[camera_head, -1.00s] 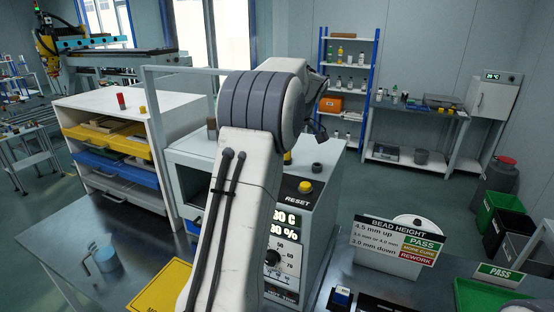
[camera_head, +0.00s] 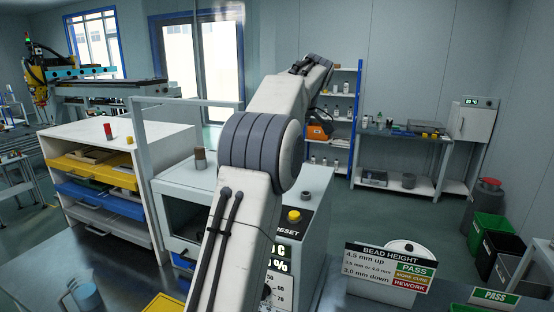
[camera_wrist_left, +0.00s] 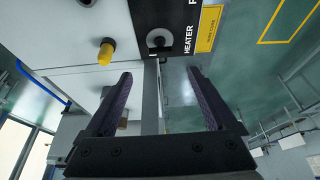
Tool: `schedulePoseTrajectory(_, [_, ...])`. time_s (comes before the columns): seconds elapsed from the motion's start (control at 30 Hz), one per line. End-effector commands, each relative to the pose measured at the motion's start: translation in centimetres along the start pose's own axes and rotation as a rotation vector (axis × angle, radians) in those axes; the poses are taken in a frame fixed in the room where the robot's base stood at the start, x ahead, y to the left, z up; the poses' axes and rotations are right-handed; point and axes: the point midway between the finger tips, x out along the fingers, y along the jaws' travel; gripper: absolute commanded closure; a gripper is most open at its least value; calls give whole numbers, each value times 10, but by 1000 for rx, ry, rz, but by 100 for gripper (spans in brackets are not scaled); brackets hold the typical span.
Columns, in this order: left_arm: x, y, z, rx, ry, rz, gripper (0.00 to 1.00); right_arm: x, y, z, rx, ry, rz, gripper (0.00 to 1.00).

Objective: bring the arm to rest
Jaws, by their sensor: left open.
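My left arm (camera_head: 265,155) rises from the bottom middle of the head view, bent at a large grey-banded joint. Its forearm reaches up and away to the right, in front of the press-like machine. My left gripper shows in the left wrist view (camera_wrist_left: 160,75), with its two dark fingers wide apart and nothing between them. In the head view its fingers are not clearly seen behind the forearm. My right gripper is in neither view.
The machine (camera_head: 180,195) with a yellow button (camera_head: 294,216) stands close behind my arm. A drawer cabinet (camera_head: 62,150) is at left. The bead height sign (camera_head: 391,268) is at right.

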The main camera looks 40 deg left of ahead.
Motion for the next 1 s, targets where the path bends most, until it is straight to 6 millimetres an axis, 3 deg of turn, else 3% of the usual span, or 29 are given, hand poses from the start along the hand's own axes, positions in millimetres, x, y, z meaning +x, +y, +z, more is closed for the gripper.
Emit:
schedulePoseTrajectory(0.33, [0, 0, 1, 5, -1, 1, 10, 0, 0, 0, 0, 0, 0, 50])
schedulePoseTrajectory(0.47, [-1, -4, 27, 120, -18, 21, 10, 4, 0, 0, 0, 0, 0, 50])
schedulePoseTrajectory(0.57, [-2, -16, 76, 349, -51, 64, 10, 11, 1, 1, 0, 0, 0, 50])
schedulePoseTrajectory(0.67, [0, -44, 140, 662, -95, 127, 10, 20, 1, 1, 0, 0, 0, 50])
schedulePoseTrajectory(0.8, [10, -104, 223, 1106, -151, 225, 10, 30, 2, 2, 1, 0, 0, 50])
schedulePoseTrajectory(0.87, [19, -135, 252, 1289, -171, 268, 10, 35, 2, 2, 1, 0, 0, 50])
schedulePoseTrajectory(1.0, [49, -217, 304, 1696, -210, 369, 10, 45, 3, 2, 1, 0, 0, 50])
